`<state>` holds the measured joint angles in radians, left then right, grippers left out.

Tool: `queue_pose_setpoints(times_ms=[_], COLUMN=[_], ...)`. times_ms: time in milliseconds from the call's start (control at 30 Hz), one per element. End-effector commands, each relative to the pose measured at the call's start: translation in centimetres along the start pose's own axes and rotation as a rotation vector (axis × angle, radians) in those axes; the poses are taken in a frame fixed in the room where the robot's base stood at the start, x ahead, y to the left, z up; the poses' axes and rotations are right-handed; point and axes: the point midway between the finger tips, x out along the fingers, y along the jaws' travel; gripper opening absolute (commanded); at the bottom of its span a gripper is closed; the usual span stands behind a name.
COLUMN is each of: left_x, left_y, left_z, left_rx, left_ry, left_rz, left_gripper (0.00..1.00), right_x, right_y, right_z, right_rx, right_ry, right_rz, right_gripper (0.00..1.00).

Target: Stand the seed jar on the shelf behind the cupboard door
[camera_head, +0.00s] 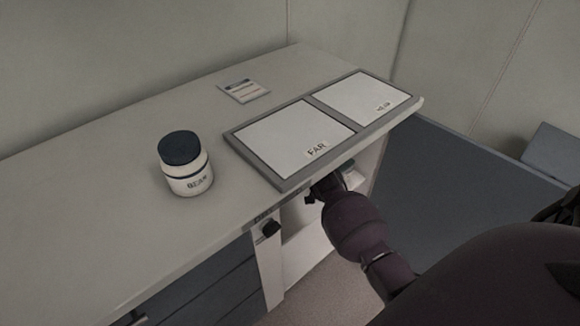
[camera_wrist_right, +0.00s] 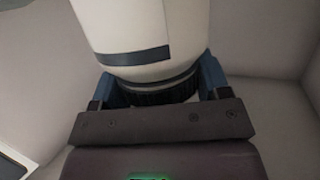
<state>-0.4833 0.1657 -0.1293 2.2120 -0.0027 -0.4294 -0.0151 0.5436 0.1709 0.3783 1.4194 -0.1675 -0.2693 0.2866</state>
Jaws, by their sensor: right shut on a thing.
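In the right wrist view my right gripper (camera_wrist_right: 162,86) is shut on a white jar (camera_wrist_right: 150,28) with a blue band. Its blue fingers sit either side of the dark lid (camera_wrist_right: 165,93). In the head view my right arm reaches to the counter's front edge, and the gripper (camera_head: 325,188) is partly under it. The held jar is hidden there. The cupboard door (camera_head: 268,268), a white panel with a dark knob (camera_head: 270,229), stands open below the counter. A white inner surface (camera_head: 310,235) shows beside it. Whether the jar touches a shelf, I cannot tell. My left gripper is not in view.
Another white jar (camera_head: 188,180) with a dark lid stands on the counter (camera_head: 100,215). Two framed panels, one marked FAR (camera_head: 290,140) and a second one (camera_head: 362,98), lie to its right. A small card (camera_head: 244,91) lies behind. Dark drawer fronts (camera_head: 215,295) are below left.

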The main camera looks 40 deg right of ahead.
Motion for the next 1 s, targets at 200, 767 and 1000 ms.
queue_pose_setpoints(times_ms=[200,767,1000], left_x=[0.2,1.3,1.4], left_y=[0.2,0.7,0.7], left_z=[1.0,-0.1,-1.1], left_rx=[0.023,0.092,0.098], left_ry=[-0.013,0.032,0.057], left_rz=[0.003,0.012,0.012], left_gripper=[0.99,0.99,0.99], right_x=[0.9,2.7,2.8], right_y=[0.1,0.1,0.0], right_z=[3.9,9.7,9.3], right_rx=[-0.004,-0.003,0.0], right_ry=[-0.012,-0.009,-0.001], right_rz=[0.001,0.001,0.0], right_gripper=[0.22,0.22,0.22])
